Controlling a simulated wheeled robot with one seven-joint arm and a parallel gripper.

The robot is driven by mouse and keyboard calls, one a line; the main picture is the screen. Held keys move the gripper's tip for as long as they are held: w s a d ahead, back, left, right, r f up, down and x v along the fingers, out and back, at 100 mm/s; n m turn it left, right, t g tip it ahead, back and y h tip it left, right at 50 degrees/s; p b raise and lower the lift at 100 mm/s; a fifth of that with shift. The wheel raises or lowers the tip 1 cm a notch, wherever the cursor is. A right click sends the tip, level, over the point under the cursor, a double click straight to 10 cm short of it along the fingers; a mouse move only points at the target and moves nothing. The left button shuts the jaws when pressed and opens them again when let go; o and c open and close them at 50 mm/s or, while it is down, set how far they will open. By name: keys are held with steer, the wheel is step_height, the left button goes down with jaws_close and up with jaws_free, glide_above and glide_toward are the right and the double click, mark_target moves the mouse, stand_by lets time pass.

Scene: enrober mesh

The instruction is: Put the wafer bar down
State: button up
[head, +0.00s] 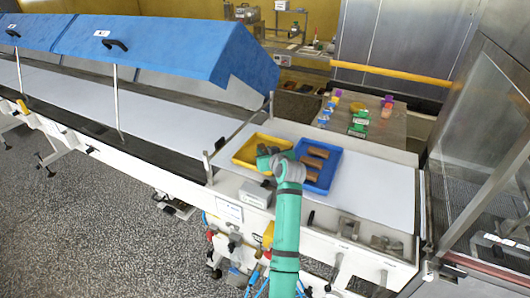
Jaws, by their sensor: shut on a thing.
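My green arm reaches up from the bottom to the trays, and my gripper (266,163) is at the right part of a yellow tray (240,160). The fingers and the wafer bar between them are too small and covered to make out. I cannot tell whether the bar touches the tray. A blue tray (334,160) stands just right of the yellow one, with brown bars (314,163) lying in a row in it. My wrist covers its left edge.
Both trays stand on a white table (375,190), clear on the right. Metal blocks (348,228) sit along its front edge. A raised blue hood (170,45) hangs over the long belt at left. Small coloured items (358,122) stand behind. A glass-sided cabinet (490,170) is at right.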

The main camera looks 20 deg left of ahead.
steer(key=shift+f, duration=0.15)
steer(key=o, duration=0.8)
steer(key=shift+r, duration=0.2)
steer(key=v, duration=1.2)
